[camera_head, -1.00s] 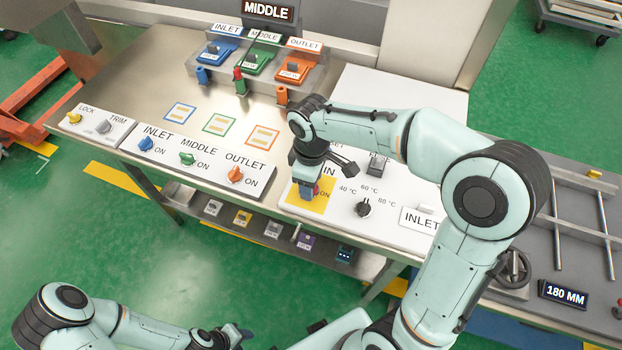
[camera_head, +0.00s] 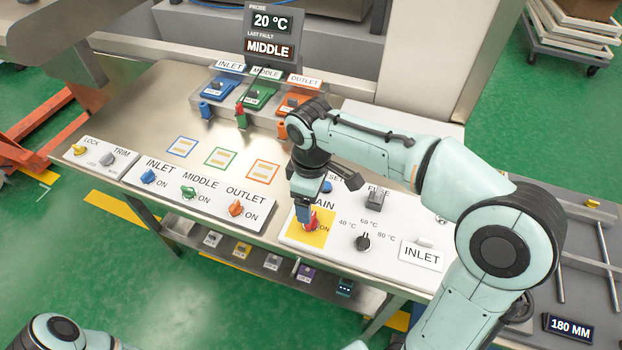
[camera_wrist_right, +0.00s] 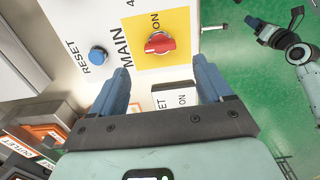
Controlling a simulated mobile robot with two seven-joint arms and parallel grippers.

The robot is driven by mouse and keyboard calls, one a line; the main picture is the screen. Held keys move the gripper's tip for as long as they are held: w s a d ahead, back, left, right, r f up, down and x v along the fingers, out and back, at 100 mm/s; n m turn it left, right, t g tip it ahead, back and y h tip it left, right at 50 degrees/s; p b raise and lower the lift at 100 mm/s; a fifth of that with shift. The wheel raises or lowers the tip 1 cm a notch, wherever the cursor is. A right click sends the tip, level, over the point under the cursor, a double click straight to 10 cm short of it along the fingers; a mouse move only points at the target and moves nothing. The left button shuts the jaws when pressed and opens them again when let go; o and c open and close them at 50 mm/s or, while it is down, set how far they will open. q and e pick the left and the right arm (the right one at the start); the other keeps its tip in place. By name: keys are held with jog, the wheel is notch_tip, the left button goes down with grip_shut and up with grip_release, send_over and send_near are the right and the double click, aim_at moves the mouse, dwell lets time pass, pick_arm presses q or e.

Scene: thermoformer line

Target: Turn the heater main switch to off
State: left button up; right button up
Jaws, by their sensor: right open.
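The heater main switch is a red rotary knob (camera_wrist_right: 160,43) on a yellow plate (camera_wrist_right: 185,55), with MAIN and ON printed beside it. In the head view the knob (camera_head: 311,222) shows partly behind my right gripper (camera_head: 304,212). In the right wrist view my right gripper (camera_wrist_right: 158,72) is open and empty; the knob lies beyond the gap between its fingertips, apart from both. The knob's exact pointing direction is hard to tell. My left gripper (camera_wrist_right: 252,23) shows small and dark at the right wrist view's upper right; its jaws are unclear.
A blue RESET button (camera_wrist_right: 97,55) sits beside the yellow plate. On the same white panel are a black temperature dial (camera_head: 363,242), a fuse block (camera_head: 376,198) and an INLET label (camera_head: 421,253). INLET, MIDDLE and OUTLET knobs (camera_head: 189,191) stand on a panel to the left.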

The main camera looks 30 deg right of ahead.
notch_tip(320, 180, up, 6)
jog(key=shift+p, duration=0.35)
dwell(0.4)
